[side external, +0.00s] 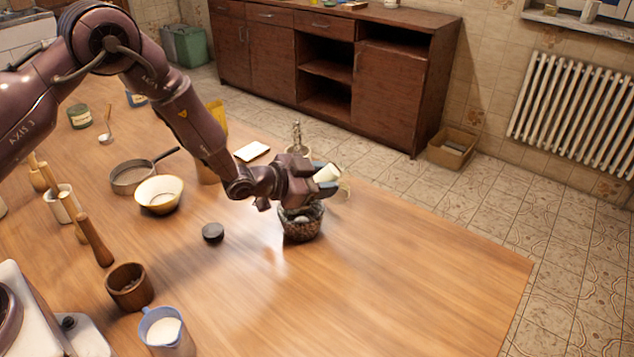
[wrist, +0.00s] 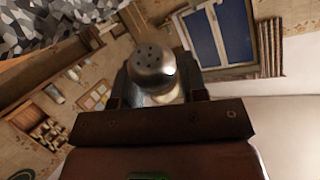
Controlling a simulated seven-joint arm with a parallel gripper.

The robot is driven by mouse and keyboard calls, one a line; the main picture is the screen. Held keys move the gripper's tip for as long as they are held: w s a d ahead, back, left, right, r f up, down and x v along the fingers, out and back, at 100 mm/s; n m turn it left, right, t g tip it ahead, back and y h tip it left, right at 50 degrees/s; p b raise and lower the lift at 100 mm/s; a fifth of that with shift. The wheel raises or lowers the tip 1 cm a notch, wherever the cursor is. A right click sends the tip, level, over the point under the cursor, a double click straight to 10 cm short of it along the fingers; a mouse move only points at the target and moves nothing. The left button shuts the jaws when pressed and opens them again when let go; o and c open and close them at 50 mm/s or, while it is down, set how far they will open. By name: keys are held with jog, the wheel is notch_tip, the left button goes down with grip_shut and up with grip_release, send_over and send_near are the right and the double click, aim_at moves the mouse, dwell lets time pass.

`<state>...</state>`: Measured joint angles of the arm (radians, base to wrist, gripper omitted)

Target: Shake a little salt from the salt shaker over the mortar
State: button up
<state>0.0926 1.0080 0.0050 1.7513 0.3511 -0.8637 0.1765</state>
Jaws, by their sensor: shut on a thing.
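My gripper (side external: 318,178) is shut on the salt shaker (side external: 328,173), a small pale body held tilted between the fingers. In the wrist view the shaker's rounded metal cap (wrist: 154,66) with several holes shows between the fingers (wrist: 158,92). The mortar (side external: 300,232), a dark speckled bowl, stands upright on the table just below my gripper. A pale lump shows inside it, and my gripper hides part of its rim. The shaker is above the mortar and apart from it. I cannot see any falling salt.
A small dark round object (side external: 213,233) lies left of the mortar. A cream bowl (side external: 159,194), a pan (side external: 133,178), a wooden cup (side external: 130,288) and a blue-rimmed jug (side external: 166,333) stand farther left. A metal-topped item (side external: 297,137) stands behind. The table's right part is clear.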

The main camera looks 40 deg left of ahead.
dwell(0.7)
jog(key=shift+s+a, duration=0.25)
jog(key=shift+s, duration=0.25)
jog(key=shift+s+a, duration=0.25)
jog(key=shift+s, duration=0.2)
dwell(0.4)
jog(key=shift+w+d, duration=0.25)
jog(key=shift+w, duration=0.25)
jog(key=shift+w+d, duration=0.25)
jog(key=shift+w, duration=0.2)
dwell(0.8)
